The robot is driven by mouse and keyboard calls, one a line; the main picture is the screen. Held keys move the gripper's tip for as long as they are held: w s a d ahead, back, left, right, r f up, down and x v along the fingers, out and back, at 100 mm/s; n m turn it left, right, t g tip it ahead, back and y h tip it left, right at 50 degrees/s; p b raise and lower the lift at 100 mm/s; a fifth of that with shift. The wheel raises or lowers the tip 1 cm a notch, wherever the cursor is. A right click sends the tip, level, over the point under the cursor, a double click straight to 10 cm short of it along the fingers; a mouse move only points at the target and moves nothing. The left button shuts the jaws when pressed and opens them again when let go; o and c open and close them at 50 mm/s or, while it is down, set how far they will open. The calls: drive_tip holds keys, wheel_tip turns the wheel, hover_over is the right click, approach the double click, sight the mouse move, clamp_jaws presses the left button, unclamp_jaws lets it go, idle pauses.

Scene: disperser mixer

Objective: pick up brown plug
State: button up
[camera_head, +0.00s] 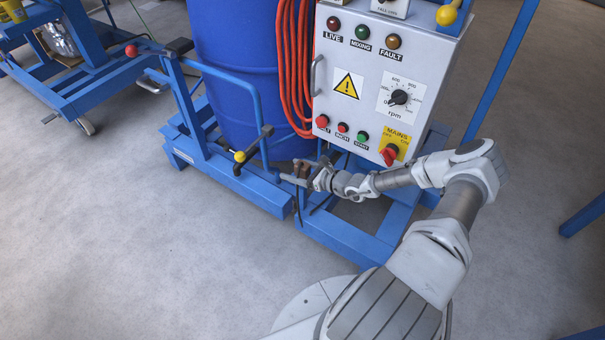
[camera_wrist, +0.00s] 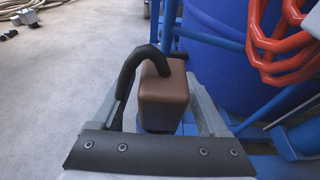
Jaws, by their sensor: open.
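The brown plug (camera_wrist: 164,95) is a brown block with rounded edges in the middle of the wrist view. A thick black cable arches from its top down to the left. My gripper (camera_head: 302,178) is open, with one finger on each side of the plug. I cannot tell whether either finger touches it. The plug's lower part is hidden behind the gripper's dark front edge. In the head view the plug (camera_head: 301,168) is small and partly covered by my gripper, low in front of the control box.
The grey control box (camera_head: 345,110) stands just behind my gripper, with orange hose (camera_head: 292,60) and a blue drum (camera_head: 235,70) to its left. Blue frame rails (camera_head: 240,185) run close by on the left. The concrete floor (camera_head: 130,250) at the front left is clear.

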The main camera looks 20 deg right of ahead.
clamp_jaws()
idle(0.3)
drive_tip(key=shift+r, duration=0.2)
